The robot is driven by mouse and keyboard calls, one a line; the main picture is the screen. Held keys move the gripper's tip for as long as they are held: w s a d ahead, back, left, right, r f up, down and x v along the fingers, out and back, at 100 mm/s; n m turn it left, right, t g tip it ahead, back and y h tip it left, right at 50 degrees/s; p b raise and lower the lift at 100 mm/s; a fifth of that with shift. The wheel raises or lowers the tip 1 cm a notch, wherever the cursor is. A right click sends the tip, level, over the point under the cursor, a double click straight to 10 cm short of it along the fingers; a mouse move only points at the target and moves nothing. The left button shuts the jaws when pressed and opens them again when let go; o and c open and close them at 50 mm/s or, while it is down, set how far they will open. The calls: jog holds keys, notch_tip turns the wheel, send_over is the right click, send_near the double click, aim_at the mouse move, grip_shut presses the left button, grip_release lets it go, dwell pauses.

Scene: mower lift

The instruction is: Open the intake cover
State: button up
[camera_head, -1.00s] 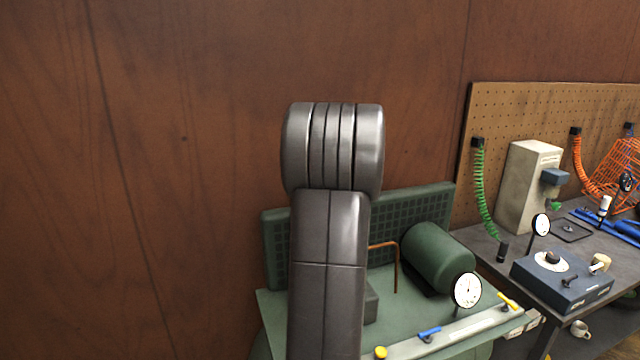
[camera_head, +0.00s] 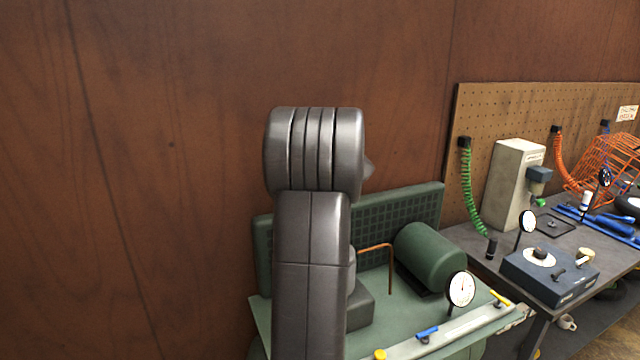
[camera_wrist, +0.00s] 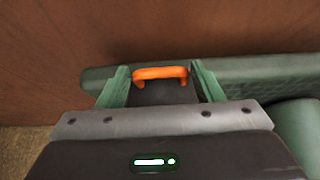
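An orange handle (camera_wrist: 160,74) stands up in the middle of the wrist view, on a dark surface (camera_wrist: 162,95) that I take to be the intake cover. My gripper (camera_wrist: 160,80) is open, with one green finger on the left of the handle and one on the right. The handle's ends lie close to the fingers; I cannot tell if they touch. The green machine (camera_head: 410,320) stands on the floor in the body view, with a ribbed back panel (camera_head: 420,205). My arm hides the handle, cover and gripper there.
A green motor drum (camera_head: 430,258), a dial gauge (camera_head: 461,289) and a copper pipe (camera_head: 375,247) sit on the machine to the right of my arm. A workbench (camera_head: 470,238) with tools stands further right. A brown wall is close behind.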

jog(key=shift+o, duration=0.8)
jog(key=shift+s+d+r, duration=0.1)
jog(key=shift+d+r, duration=0.25)
jog(key=shift+r, duration=0.15)
jog(key=shift+a+f, duration=0.1)
jog(key=shift+f, duration=0.1)
jog(key=b+v, duration=0.2)
jog(key=v, duration=1.2)
jog(key=shift+b, duration=0.4)
